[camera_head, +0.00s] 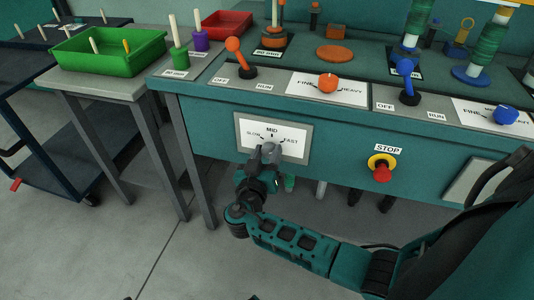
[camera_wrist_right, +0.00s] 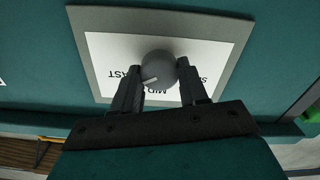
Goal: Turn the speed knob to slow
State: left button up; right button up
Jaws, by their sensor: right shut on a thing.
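The speed knob (camera_wrist_right: 158,68) is a round dark grey knob on a white dial plate (camera_wrist_right: 105,50) with a grey frame. The plate also shows in the head view (camera_head: 300,127) on the teal front panel, marked SLOW at left, MID at top and FAST at right. My right gripper (camera_wrist_right: 157,82) has its two fingers on either side of the knob, shut on it; in the head view (camera_head: 266,158) it covers most of the knob. The knob's pale pointer line, upside down in the wrist view, points between MID and FAST. My left gripper is out of view.
Right of the dial is a red stop button (camera_head: 382,170) on a yellow base. Above are an orange lever (camera_head: 236,52), an orange knob (camera_head: 328,82), a blue lever (camera_head: 407,80) and a blue knob (camera_head: 506,115). A green tray (camera_head: 110,62) stands at left.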

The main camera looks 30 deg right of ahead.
jog(key=shift+c, duration=1.2)
